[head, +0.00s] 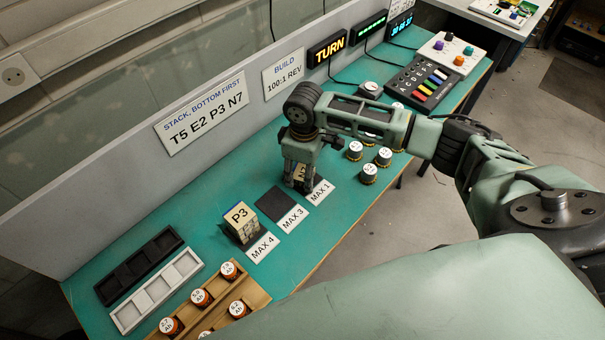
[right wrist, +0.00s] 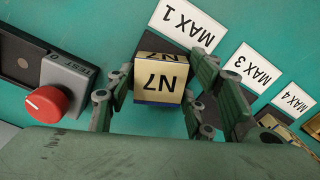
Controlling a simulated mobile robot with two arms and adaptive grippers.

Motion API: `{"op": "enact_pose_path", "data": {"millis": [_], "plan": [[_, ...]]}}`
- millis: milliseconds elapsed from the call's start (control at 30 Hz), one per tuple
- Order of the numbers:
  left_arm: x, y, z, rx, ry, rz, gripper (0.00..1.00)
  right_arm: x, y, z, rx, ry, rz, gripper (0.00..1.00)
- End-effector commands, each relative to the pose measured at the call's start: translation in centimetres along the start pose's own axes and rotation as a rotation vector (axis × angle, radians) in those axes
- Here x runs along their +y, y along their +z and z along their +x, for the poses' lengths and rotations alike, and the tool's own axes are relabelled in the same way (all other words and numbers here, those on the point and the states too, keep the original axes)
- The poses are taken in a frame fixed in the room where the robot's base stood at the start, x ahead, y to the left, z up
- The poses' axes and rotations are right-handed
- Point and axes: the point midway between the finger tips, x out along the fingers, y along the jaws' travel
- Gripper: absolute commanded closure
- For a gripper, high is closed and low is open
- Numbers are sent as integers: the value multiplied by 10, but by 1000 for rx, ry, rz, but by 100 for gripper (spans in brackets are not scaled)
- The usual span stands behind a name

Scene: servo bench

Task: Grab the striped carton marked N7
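The carton marked N7 (right wrist: 160,76) stands in the right wrist view, with a tan top and face, dark lettering and a dark blue band along one edge. It is on the dark pad by the MAX 1 label. My right gripper (right wrist: 158,88) is over it, one finger on each side, with narrow gaps seeming to show between fingers and carton. In the head view the right gripper (head: 299,180) points down and hides most of the carton (head: 300,172). My left gripper is in neither view.
A P3 carton (head: 240,222) stands by MAX 4; the MAX 3 pad (head: 275,203) is empty. White-capped cylinders (head: 369,173) stand to the right. Black (head: 140,265) and white (head: 157,291) trays lie at left.

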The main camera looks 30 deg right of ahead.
Motion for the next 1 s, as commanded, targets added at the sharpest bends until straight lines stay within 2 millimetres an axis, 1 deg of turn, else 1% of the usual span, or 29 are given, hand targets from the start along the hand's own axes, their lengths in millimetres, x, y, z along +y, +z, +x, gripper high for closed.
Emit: {"op": "enact_pose_path", "data": {"millis": [33,67,300,567,667,767,833,933,1000], "plan": [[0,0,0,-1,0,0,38,0,0,0,0,0,0,59],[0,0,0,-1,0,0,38,0,0,0,0,0,0,62],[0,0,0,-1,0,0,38,0,0,0,0,0,0,82],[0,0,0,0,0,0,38,0,0,-1,1,1,1,83],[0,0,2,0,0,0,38,1,-1,-5,2,1,1,83],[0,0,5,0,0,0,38,1,-1,-13,3,2,1,83],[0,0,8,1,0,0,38,1,-1,-23,4,3,1,83],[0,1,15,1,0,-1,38,1,-2,-42,7,3,-1,83],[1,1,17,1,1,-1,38,2,19,-49,0,3,3,83]]}}
